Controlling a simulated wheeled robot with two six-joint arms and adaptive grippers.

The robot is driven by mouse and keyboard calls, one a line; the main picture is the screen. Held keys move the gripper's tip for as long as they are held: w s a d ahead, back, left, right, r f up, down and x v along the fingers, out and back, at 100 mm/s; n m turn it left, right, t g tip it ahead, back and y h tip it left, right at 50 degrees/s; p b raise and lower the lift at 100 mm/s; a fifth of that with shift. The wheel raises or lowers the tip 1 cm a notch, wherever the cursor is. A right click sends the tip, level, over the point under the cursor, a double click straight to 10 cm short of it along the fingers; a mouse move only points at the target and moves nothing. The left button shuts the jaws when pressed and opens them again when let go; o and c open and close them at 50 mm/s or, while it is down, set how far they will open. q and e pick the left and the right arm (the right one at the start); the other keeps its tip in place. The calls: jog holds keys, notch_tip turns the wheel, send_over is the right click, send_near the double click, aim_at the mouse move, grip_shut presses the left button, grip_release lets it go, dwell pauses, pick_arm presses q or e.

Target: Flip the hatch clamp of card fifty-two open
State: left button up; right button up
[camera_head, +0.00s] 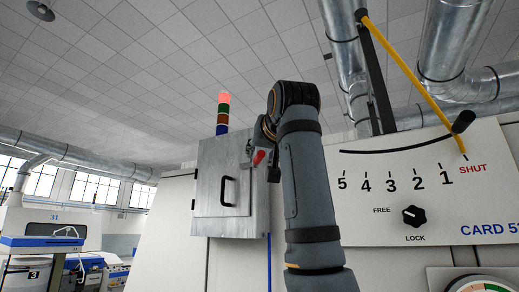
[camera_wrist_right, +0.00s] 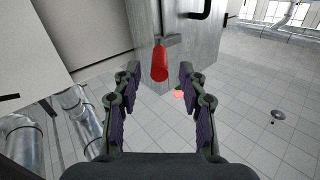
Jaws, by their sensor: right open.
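The hatch is a grey metal cabinet door (camera_head: 222,192) with a black pull handle. Its clamp has a red grip (camera_head: 259,157) at the upper right edge of the box. In the right wrist view the red grip (camera_wrist_right: 160,65) hangs from a metal bracket on the grey box. My right gripper (camera_wrist_right: 159,76) is open there, with one finger on either side of the grip in the picture; I cannot tell whether they touch it. In the head view my right gripper (camera_head: 271,160) is mostly hidden by my arm, beside the clamp. My left gripper is out of view.
The panel of card 52 (camera_head: 430,190) has a 1-to-5 scale, a yellow lever (camera_head: 413,80) near SHUT and a FREE/LOCK knob (camera_head: 414,216). A signal tower (camera_head: 223,112) stands behind the box. A gauge (camera_head: 484,286) sits low right. Ducts (camera_head: 455,45) run overhead.

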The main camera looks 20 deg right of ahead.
aim_at(260, 160)
jog(key=w, duration=0.2)
jog(key=w+p, duration=0.1)
jog(key=shift+w+d+r, duration=0.1)
jog(key=shift+w+d, duration=0.3)
jog(key=shift+w, duration=0.3)
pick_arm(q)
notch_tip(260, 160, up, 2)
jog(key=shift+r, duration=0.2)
pick_arm(e)
jog(key=shift+s, duration=0.1)
jog(key=shift+c, duration=0.2)
jog(key=shift+c, duration=1.1)
jog(key=shift+s, duration=0.1)
grip_shut()
